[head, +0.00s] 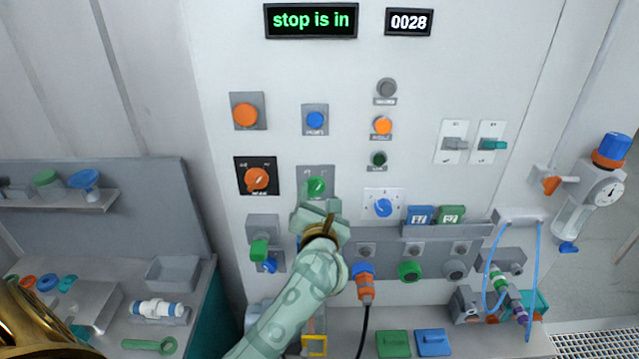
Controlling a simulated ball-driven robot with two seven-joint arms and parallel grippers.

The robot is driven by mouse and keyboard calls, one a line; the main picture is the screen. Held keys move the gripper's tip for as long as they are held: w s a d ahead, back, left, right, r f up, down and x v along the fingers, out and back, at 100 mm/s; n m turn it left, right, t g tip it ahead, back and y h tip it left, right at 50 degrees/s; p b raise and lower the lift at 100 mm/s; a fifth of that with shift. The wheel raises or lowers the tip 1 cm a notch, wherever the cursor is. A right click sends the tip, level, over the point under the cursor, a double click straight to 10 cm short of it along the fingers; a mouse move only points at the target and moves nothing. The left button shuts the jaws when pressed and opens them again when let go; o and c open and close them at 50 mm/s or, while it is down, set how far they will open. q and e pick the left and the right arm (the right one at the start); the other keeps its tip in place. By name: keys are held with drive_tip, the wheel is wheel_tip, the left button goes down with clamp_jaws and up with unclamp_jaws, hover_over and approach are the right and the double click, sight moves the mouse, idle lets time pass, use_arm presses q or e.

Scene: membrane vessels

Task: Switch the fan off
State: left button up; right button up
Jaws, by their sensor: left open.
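The control panel (345,60) fills the middle of the head view. I cannot read which control is the fan's. A blue button (316,120) is above that. An orange rotary knob (256,179) on a black plate is to the left. Two toggle switches, one grey (455,144) and one teal (492,144), are at the right. My right gripper is out of view.
A display (311,20) reads "stop is in"; a counter (409,22) reads 0028. Blue and green cards stand in a grey holder (445,231). An orange plug (365,283) with a black cable hangs below. A side bench at left holds a grey tray (172,272).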

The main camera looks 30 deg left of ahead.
sight(319, 187)
use_arm(q)
drive_tip(key=x, duration=0.3)
drive_tip(key=shift+a+r, duration=0.1)
drive_tip(key=shift+a, duration=0.15)
drive_tip(key=shift+w+a, duration=0.15)
drive_tip(key=shift+w, duration=0.35)
drive_tip(key=shift+s, duration=0.15)
drive_tip(key=c, duration=1)
drive_tip(key=shift+o, duration=0.2)
